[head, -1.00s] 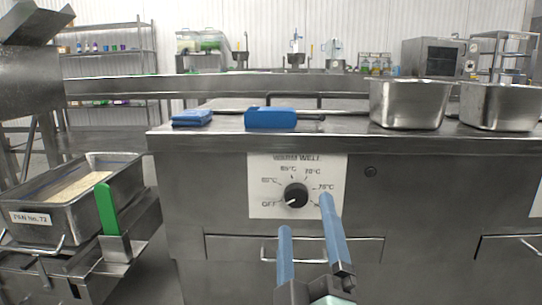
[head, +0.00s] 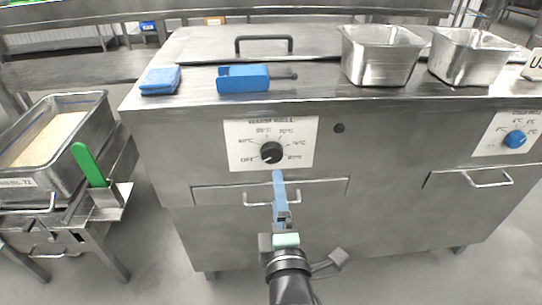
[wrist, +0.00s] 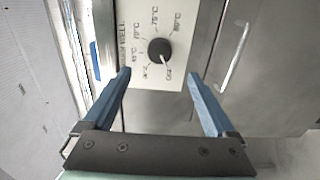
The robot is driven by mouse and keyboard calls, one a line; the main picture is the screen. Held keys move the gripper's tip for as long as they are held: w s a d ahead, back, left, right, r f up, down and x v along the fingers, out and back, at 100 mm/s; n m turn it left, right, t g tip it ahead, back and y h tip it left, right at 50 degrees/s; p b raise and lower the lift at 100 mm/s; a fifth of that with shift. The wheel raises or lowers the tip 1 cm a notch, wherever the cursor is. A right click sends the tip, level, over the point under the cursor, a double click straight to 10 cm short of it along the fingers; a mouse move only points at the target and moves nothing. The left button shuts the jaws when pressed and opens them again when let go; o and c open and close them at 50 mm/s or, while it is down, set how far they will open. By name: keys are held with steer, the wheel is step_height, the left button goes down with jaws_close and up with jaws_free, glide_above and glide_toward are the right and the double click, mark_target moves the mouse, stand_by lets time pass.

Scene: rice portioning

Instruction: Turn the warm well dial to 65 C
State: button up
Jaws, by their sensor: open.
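The black warm well dial (head: 271,152) sits on a white panel (head: 235,150) on the front of the steel counter. Its white mark points to the lower left, at OFF. In the wrist view the same dial (wrist: 159,51) appears turned sideways, its mark toward OFF. My gripper (head: 278,176) is just below the dial in the head view, its blue fingers nearly in line. In the wrist view my gripper (wrist: 160,74) is open and empty. The dial lies beyond and between the fingertips, apparently not touched.
A drawer handle (head: 250,204) sticks out below the dial. A blue dial (head: 515,140) is at the right. Two steel pans (head: 382,60), a blue tool (head: 243,79) and a blue cloth (head: 160,81) lie on top. A rice pan (head: 98,115) stands left.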

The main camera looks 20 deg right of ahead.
mark_target(272, 157)
steer(key=b+x, duration=0.1)
steer(key=x, duration=0.9)
steer(key=shift+w, duration=0.15)
steer(key=shift+c, duration=0.2)
steer(key=c, duration=1.3)
